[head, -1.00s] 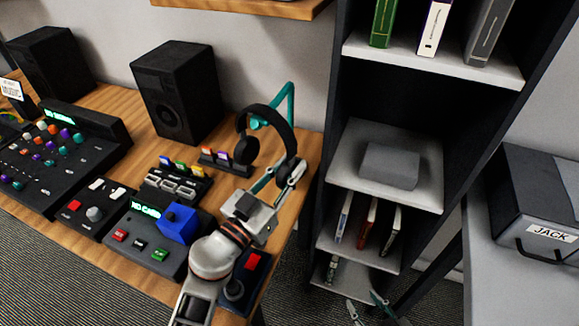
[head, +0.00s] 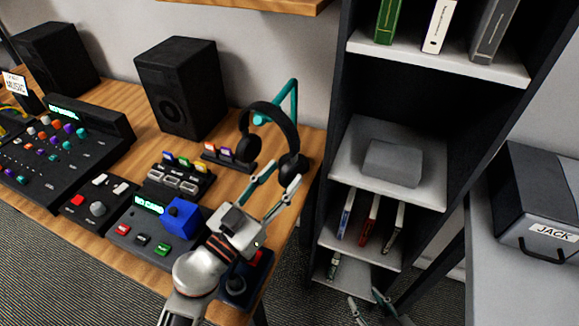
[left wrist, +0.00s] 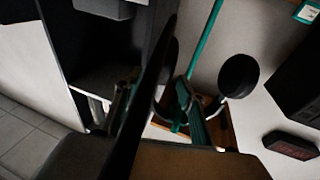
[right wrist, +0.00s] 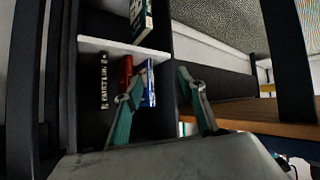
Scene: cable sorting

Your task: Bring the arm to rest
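My left gripper (head: 284,172) is over the right end of the desk, just in front of the black headphones (head: 270,118) on their teal stand (head: 294,98). Its fingers are apart with nothing seen between them; one tip is close to the right ear cup, and I cannot tell whether they touch. In the left wrist view the spread fingers (left wrist: 158,95) show near an ear cup (left wrist: 238,75), with a dark strip crossing in front. My right gripper (head: 366,296) is low before the shelf unit; its spread, empty fingers show in the right wrist view (right wrist: 160,85).
A joystick box (head: 236,287) is partly hidden by that arm. The dark shelf unit (head: 338,130) stands right of the desk. A grey JACK box (head: 545,200) is at the far right.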

